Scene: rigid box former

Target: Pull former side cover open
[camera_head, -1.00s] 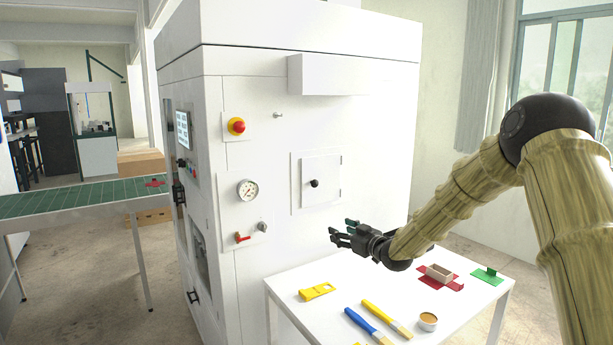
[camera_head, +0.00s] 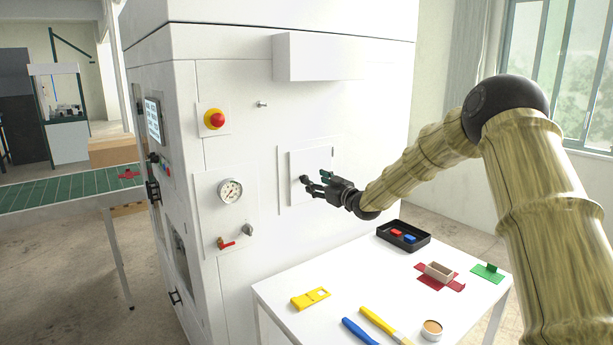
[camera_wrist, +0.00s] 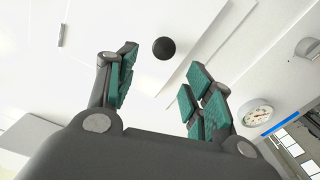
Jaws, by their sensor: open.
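The former (camera_head: 235,110) is a tall white cabinet. Its side cover (camera_head: 308,160) is a small square white panel, lying flush in its frame, with a round black knob (camera_head: 304,179). My gripper (camera_head: 311,186) is open and empty in front of the cover, close to the knob, and hides part of the panel's lower right. In the wrist view the knob (camera_wrist: 163,48) lies between the two spread fingers, near their tips. No finger visibly touches it. The exact gap to the knob is hard to tell.
A red emergency button (camera_head: 215,119), a gauge (camera_head: 230,190) and a red valve handle (camera_head: 226,244) sit left of the cover; a box housing (camera_head: 318,57) juts out above. The white table (camera_head: 360,293) below holds a black tray (camera_head: 424,244), a yellow part (camera_head: 310,298) and tools.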

